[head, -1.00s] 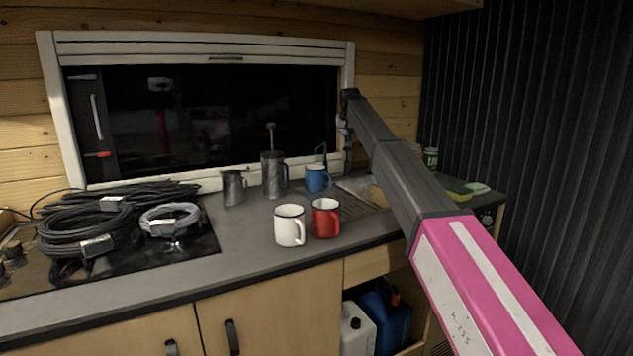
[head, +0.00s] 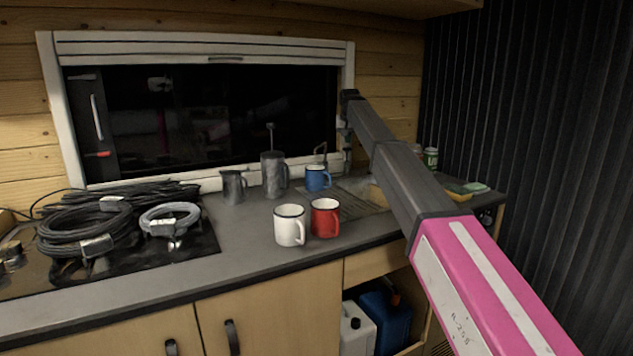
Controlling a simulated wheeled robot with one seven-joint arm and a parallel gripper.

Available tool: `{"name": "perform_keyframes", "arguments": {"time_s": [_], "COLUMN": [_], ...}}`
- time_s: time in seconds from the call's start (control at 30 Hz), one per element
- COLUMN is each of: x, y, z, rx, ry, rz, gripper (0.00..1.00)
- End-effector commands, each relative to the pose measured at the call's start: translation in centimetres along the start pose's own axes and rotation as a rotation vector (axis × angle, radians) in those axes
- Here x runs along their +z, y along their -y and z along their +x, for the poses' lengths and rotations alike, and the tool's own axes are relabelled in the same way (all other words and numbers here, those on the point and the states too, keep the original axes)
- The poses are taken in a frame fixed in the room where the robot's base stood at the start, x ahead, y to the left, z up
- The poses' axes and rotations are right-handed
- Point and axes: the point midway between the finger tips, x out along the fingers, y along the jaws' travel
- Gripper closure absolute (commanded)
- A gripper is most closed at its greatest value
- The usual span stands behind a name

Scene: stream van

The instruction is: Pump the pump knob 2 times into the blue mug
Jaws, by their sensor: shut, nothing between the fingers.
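The blue mug (head: 317,179) stands upright on the counter at the back, by the sink, below a thin curved spout (head: 320,148). My gripper (head: 346,148) points down at the far end of my arm, just right of the spout and above the level of the mug. It is small and dark here and looks shut, with nothing seen in it. The pump knob cannot be made out clearly. It may be behind or under my gripper, and I cannot tell whether they touch.
A tall grey press (head: 272,174) with an upright rod and a grey jug (head: 233,186) stand left of the blue mug. A white mug (head: 289,226) and a red mug (head: 323,219) stand in front. Coiled cables (head: 85,232) cover the hob. A sponge (head: 456,191) lies at right.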

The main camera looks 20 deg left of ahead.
Motion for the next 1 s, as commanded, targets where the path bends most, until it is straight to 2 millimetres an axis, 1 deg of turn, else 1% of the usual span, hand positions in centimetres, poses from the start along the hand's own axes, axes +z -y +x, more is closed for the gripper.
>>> {"name": "perform_keyframes", "arguments": {"time_s": [1.0], "x": [1.2], "y": [0.0], "z": [2.8], "rx": [0.000], "ry": [0.001], "rz": [0.000], "gripper": [1.00]}}
